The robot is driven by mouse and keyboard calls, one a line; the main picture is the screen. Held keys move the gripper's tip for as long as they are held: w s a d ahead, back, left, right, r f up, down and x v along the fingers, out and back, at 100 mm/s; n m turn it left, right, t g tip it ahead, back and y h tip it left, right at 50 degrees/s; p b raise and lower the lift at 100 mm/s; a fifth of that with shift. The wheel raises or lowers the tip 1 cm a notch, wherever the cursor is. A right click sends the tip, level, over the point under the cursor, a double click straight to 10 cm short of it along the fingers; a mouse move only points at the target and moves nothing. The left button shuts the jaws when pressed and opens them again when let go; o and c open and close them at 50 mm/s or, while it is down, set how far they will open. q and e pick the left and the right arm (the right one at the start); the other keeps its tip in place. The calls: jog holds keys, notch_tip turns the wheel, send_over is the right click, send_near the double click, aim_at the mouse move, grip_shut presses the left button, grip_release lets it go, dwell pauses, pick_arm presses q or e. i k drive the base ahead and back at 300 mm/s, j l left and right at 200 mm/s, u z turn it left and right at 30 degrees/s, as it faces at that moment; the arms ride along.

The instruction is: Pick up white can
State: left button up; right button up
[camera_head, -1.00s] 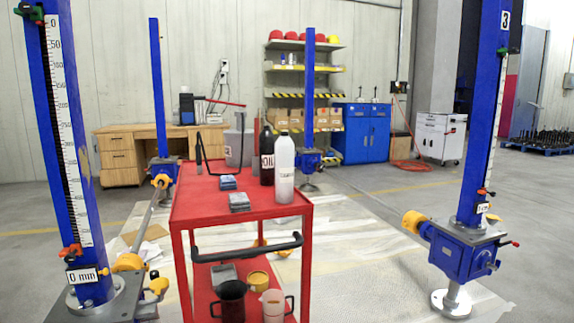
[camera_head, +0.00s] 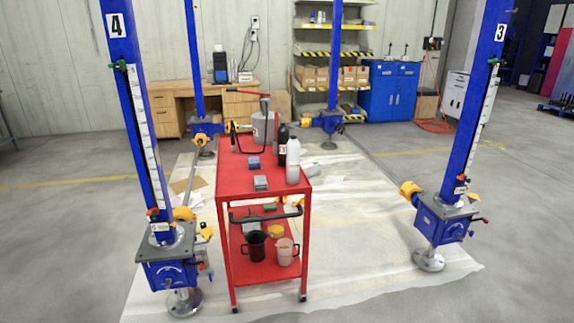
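A white bottle-shaped can (camera_head: 293,163) stands upright at the right front of the top shelf of the red cart (camera_head: 235,179). A black bottle (camera_head: 282,145) stands close behind it and to its left. Dark lettering on the white can is too small to read. Neither of my grippers is in view.
Two small stacks (camera_head: 260,183) of pads lie on the cart top, and a grey bucket (camera_head: 262,130) is behind. A dark pitcher (camera_head: 254,246) and a clear pitcher (camera_head: 285,252) stand on the lower shelf. Blue jacks (camera_head: 168,262) flank the cart. The front floor is clear.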

aim_at(293, 146)
jog(key=i+l+u, duration=0.35)
jog(key=i+l, duration=1.05)
jog(key=i, duration=0.1)
